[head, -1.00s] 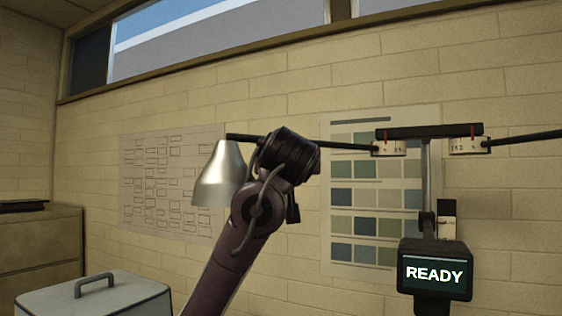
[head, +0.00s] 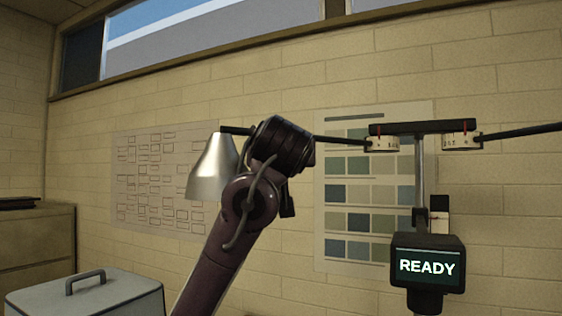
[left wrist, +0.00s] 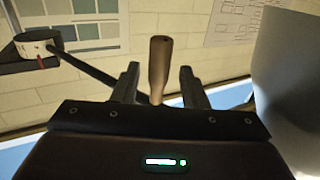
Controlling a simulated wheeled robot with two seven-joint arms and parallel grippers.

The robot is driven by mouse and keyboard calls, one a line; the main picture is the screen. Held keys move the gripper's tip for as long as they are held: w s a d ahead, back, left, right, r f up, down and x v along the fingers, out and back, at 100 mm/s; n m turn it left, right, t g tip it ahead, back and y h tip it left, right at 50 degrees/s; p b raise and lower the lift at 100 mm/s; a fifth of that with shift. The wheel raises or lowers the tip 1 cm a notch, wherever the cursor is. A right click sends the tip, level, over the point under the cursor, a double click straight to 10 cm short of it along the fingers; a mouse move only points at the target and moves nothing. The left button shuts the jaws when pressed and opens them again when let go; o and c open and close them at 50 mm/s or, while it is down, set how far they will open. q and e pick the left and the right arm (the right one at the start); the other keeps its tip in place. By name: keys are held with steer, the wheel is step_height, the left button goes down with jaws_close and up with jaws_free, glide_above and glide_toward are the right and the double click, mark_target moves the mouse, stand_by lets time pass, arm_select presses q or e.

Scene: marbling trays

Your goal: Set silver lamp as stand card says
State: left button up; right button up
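The silver lamp (head: 211,170) is a cone shade, open end down, on a thin dark arm (head: 340,140) from the stand (head: 421,168). A white marked drum (head: 382,144) with a red pointer sits at that arm's stand end; its marks are too small to read. My left gripper (left wrist: 158,88) is open, with a brown handle (left wrist: 160,68) between its fingers and gaps on both sides. The lamp shade also shows in the left wrist view (left wrist: 290,75). In the head view, my left arm hides the fingers and handle. My right gripper is not in view.
A second drum (head: 462,142) and dark arm (head: 525,130) extend right from the stand. A small black-and-white card (head: 439,212) is beside the post, unreadable. A screen (head: 427,267) reads READY. A grey lidded box (head: 85,292) and a cabinet (head: 40,245) stand left.

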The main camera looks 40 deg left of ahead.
arm_select(q)
steer(key=b+v, duration=0.2)
steer(key=v, duration=0.4)
steer(key=shift+d, duration=0.25)
